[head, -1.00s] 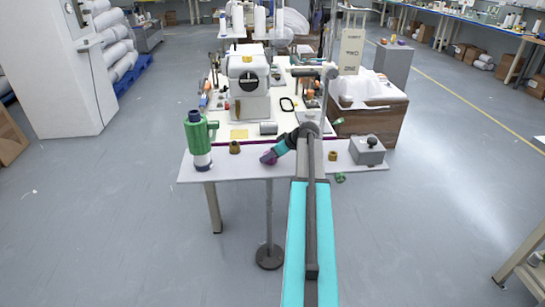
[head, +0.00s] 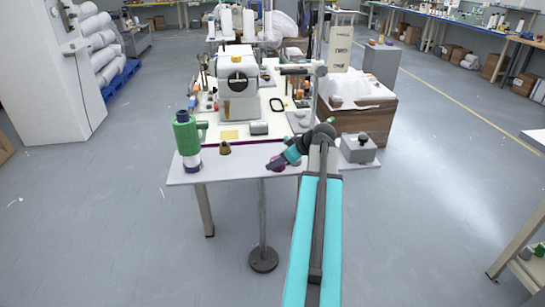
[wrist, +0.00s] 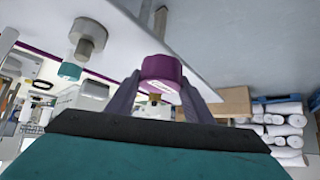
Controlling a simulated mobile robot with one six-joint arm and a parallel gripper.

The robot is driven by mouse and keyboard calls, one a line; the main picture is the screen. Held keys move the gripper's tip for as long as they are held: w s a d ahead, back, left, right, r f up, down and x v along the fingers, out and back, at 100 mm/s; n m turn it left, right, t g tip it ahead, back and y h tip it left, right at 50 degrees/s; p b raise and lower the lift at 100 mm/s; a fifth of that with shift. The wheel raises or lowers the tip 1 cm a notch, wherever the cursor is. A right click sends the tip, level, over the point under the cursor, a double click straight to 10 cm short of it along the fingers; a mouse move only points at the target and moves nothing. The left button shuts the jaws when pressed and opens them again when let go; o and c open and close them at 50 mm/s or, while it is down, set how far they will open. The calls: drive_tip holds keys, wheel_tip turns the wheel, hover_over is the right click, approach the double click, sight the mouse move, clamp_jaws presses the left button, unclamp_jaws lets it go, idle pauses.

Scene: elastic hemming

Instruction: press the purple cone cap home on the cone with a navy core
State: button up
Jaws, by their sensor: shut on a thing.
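The purple cone cap (wrist: 162,68) is held between the two fingers of my gripper (wrist: 158,92) in the wrist view. In the head view, the cap (head: 276,164) shows as a purple tip at the end of my gripper (head: 282,160), above the front of the pale table.
The pale table (head: 215,175) has a clear front strip between the cone and my gripper. A grey box with a knob (head: 359,149) is at right.

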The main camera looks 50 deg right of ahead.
sight(281, 167)
drive_tip(key=shift+s+a+r, duration=0.1)
drive_tip(key=shift+s+a, duration=0.05)
drive_tip(key=shift+s, duration=0.6)
drive_tip(key=shift+s+a+r, duration=0.1)
drive_tip(key=shift+s+a, duration=0.1)
drive_tip(key=shift+s, duration=0.5)
drive_tip(key=shift+s+a, duration=0.15)
drive_tip(key=shift+s, duration=0.6)
